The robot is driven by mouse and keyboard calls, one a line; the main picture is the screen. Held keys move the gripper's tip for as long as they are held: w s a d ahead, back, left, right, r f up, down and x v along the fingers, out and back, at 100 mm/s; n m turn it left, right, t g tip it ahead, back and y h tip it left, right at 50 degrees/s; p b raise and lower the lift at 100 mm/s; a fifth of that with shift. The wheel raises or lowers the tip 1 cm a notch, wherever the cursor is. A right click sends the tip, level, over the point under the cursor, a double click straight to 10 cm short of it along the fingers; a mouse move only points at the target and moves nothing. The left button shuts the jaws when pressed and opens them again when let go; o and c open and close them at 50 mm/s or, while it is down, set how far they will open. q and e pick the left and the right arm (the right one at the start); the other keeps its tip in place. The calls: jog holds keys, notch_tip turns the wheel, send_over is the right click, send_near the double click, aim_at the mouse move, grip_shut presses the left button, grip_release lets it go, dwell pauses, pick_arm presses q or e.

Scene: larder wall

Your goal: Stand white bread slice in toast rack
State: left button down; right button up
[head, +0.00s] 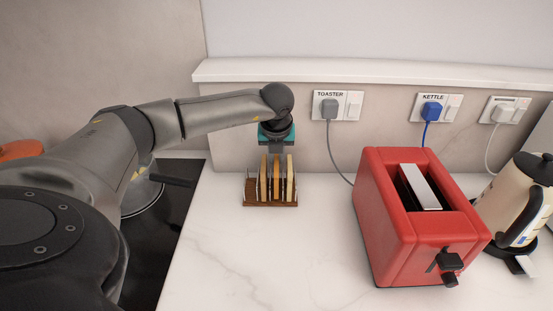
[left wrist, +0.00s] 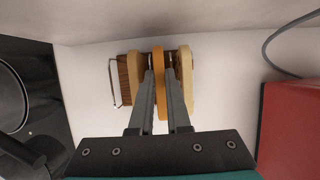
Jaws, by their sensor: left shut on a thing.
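The toast rack (head: 271,204) stands upright on the counter near the back wall, a wooden base with thin wire dividers. Its bare wood shows at the left in the left wrist view (left wrist: 122,78). My left gripper (head: 276,151) points down over the rack and is shut on the white bread slice (left wrist: 159,85), which has a golden edge. That slice is upright between two paler slices, a left one (head: 263,178) and a right one (head: 290,178). The fingers lie in the gaps beside it. Whether its lower edge touches the base is hidden. My right gripper is not in view.
A red toaster (head: 381,215) stands to the right on the marble counter (head: 250,260), with a cream kettle (head: 520,203) beyond it. A dark hob (head: 175,215) with a pan lies to the left. The counter in front of the rack is clear.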

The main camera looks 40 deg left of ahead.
pick_arm(q)
jog(key=shift+f, duration=0.4)
jog(key=shift+f, duration=0.15)
jog(key=c, duration=1.2)
grip_release()
jog(key=shift+o, duration=0.2)
jog(key=v, duration=1.2)
